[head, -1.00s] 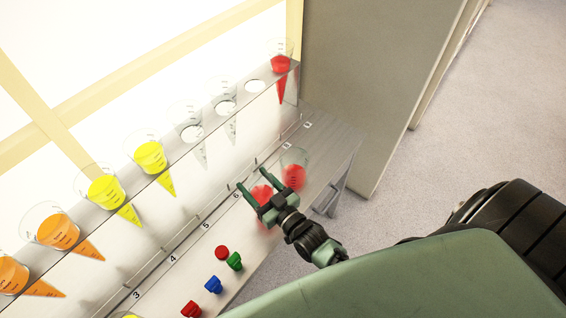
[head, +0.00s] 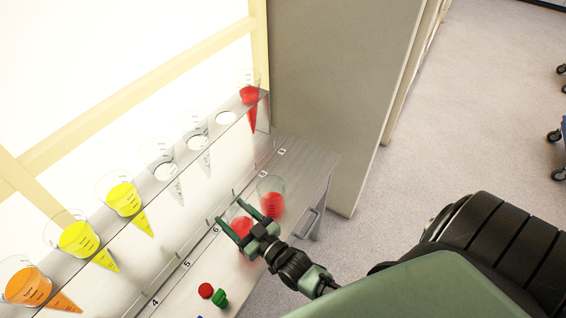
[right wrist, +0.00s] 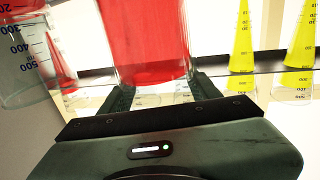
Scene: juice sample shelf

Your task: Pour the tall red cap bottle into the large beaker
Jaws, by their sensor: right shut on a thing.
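My right gripper (head: 243,222) is shut on a clear container of red liquid (head: 241,232), apparently the bottle, above the counter in the head view. The arm hides part of it. In the right wrist view the red liquid (right wrist: 150,40) fills the space between the fingers, and no cap shows on it. A clear beaker with red liquid (head: 271,203) stands just beyond, to the upper right, near number 8. A graduated beaker (right wrist: 25,55) shows at the left of the right wrist view, apart from the held container. My left gripper is not in view.
A loose red cap (head: 205,290) and a green cap (head: 220,298) lie on the counter (head: 300,165). A raised rack (head: 150,187) behind holds yellow, orange and red funnel-shaped cups. A grey wall panel (head: 335,100) stands beyond the counter's far end.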

